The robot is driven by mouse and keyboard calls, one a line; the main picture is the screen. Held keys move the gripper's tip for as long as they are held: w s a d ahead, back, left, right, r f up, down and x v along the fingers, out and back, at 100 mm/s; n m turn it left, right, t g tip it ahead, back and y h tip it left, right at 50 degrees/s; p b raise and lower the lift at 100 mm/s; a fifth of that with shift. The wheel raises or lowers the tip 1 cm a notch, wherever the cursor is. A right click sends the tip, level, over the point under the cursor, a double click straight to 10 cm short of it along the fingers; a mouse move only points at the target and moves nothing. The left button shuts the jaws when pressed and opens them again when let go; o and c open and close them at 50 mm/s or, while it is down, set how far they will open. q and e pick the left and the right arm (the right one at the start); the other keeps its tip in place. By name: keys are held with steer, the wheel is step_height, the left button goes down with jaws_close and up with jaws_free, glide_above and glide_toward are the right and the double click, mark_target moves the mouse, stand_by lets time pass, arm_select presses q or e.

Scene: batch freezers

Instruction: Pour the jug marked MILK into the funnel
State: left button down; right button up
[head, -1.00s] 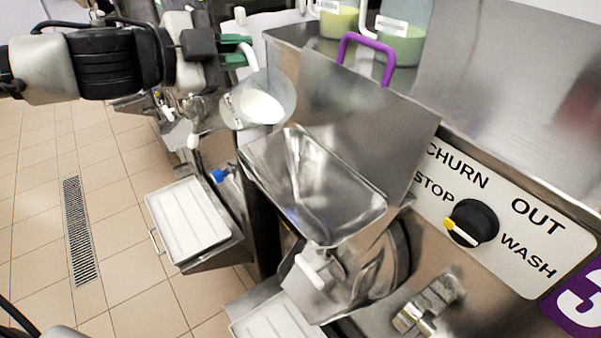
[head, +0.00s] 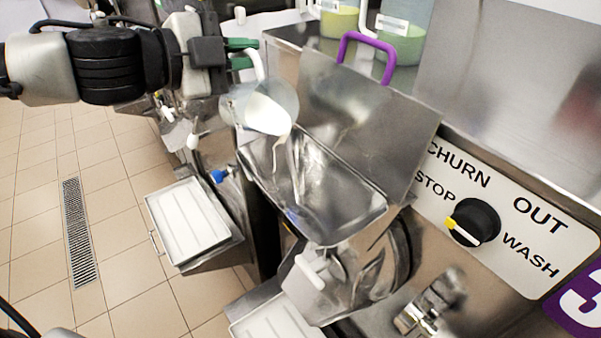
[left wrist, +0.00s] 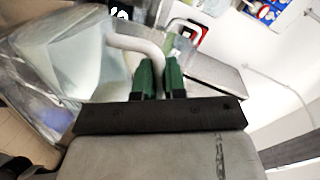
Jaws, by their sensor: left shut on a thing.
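My left gripper (head: 243,53) has green fingers and is shut on the white handle of a clear jug (head: 250,108). The jug is tilted over the upper left end of the steel funnel (head: 340,205), and white liquid runs from its lip down into the funnel. No label shows on the jug's visible side. In the left wrist view the green fingers (left wrist: 159,80) grip the white handle, with the clear jug (left wrist: 70,65) to the left. My right gripper is not in view.
A raised steel lid (head: 350,110) with a purple handle stands behind the funnel. Jugs with yellow-green contents (head: 403,42) stand on top at the back. A black dial (head: 473,222) sits on the front panel at right. A white tray (head: 190,220) is at lower left.

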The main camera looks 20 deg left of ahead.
mark_target(264, 76)
arm_select(q)
steer(key=shift+s+d, duration=0.2)
steer(key=shift+d, duration=0.15)
steer(key=shift+s+d+m, duration=0.25)
steer(key=shift+d+m, duration=0.15)
steer(key=shift+s+d+f+b, duration=0.1)
steer(key=shift+s+d+b, duration=0.1)
steer(key=shift+d+b, duration=0.1)
steer(key=shift+s+d+f+m+b, duration=0.1)
steer(key=shift+s+d+m+b, duration=0.25)
steer(key=shift+d+m+b, duration=0.15)
steer(key=shift+s+d+y, duration=0.1)
steer(key=shift+d+y, duration=0.1)
steer(key=shift+y, duration=0.1)
steer(key=shift+s+d+f+b, duration=0.1)
steer(key=shift+d+b, duration=0.05)
steer(key=shift+b, duration=0.25)
steer(key=shift+s+d+r+m+y, duration=0.3)
steer(key=shift+s+d+r+m, duration=0.2)
steer(key=shift+m, duration=0.4)
steer(key=shift+s+d+r+m+t+b, duration=0.1)
steer(key=shift+s+d+m+t+b, duration=0.1)
steer(key=shift+d+m, duration=0.15)
steer(key=shift+s+d+r+m+t+b, duration=0.1)
steer(key=shift+d+m+b, duration=0.15)
steer(key=shift+d, duration=0.1)
stand_by(0.4)
